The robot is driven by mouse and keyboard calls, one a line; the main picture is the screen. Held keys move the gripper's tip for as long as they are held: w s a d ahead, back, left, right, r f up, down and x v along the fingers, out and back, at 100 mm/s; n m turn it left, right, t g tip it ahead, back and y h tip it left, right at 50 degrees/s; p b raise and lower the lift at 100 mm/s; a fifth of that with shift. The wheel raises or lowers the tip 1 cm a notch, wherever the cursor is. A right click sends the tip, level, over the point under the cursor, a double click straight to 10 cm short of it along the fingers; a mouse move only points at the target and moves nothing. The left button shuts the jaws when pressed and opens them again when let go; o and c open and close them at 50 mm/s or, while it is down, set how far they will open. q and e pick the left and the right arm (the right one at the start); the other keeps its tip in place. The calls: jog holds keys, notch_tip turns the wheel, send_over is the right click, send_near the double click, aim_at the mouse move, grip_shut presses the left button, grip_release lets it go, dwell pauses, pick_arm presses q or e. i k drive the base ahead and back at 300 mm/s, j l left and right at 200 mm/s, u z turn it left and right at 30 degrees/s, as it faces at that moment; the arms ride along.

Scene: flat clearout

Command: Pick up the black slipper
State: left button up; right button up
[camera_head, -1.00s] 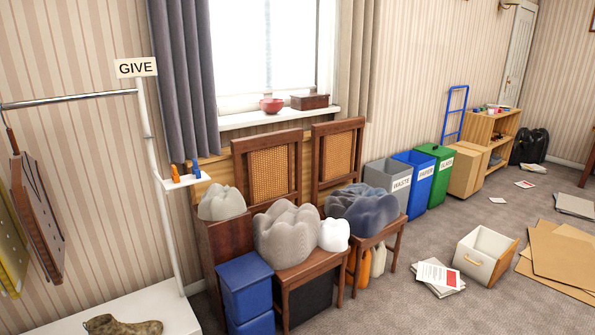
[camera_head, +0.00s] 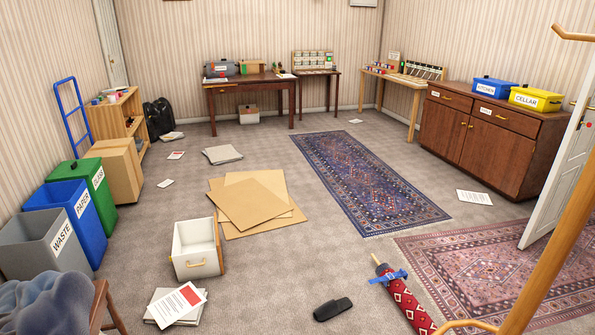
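A black object that looks like the black slipper (camera_head: 333,309) lies on the grey carpet near the bottom centre of the head view. It lies left of a red patterned roll (camera_head: 408,304) tied with a blue band, with a small gap of carpet between them. Neither of my grippers is in view.
A white drawer (camera_head: 197,249) and papers (camera_head: 177,305) lie to the left of the slipper. Flat cardboard (camera_head: 250,203) lies farther back. A wooden pole (camera_head: 550,235) stands close at the right. Carpet behind the slipper is clear.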

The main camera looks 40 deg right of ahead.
aim_at(328, 310)
jog(key=i+l+z, duration=0.15)
jog(key=i+z, duration=0.2)
jog(key=i, duration=0.2)
jog(key=i+z, duration=0.4)
jog(key=i, duration=0.15)
jog(key=i+j+z, duration=0.2)
jog(key=i+z, duration=0.15)
jog(key=i, duration=0.2)
